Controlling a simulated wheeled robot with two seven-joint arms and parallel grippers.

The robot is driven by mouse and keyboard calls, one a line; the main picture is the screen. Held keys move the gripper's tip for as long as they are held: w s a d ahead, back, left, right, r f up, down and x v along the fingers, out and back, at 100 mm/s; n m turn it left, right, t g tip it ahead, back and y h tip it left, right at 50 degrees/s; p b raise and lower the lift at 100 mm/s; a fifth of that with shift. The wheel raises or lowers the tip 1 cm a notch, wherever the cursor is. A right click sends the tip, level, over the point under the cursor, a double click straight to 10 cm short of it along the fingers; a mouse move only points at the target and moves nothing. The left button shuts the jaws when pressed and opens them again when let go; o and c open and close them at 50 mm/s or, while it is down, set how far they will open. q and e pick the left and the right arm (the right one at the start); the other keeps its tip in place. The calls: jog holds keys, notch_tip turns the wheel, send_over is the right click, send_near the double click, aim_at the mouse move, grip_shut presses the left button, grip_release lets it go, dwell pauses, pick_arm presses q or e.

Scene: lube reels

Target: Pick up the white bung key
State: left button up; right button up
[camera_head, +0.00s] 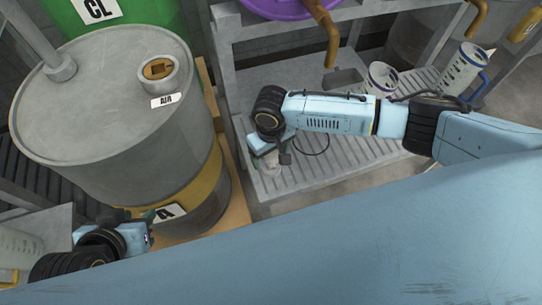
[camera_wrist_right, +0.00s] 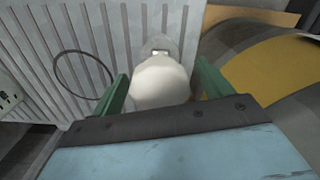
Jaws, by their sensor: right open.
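A white object with a rounded near end, which looks like the white bung key (camera_wrist_right: 160,82), is between the two green fingers of my right gripper (camera_wrist_right: 163,84) in the right wrist view. Gaps show on both sides of it, so the fingers are open around it and not closed on it. In the head view, my right gripper (camera_head: 271,147) points down at the slatted tray, and a pale part of the key (camera_head: 272,162) shows below it. My left gripper (camera_head: 150,229) is low at the left beside the drum; its finger opening is unclear.
The slatted grey tray (camera_head: 335,158) has a thin dark ring (camera_wrist_right: 82,75) lying beside the key. A large grey drum (camera_head: 105,110) with a yellow band stands left of the tray. White measuring jugs (camera_head: 382,78) (camera_head: 463,70) stand at the tray's far right.

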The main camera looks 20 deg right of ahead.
jog(key=c, duration=1.1)
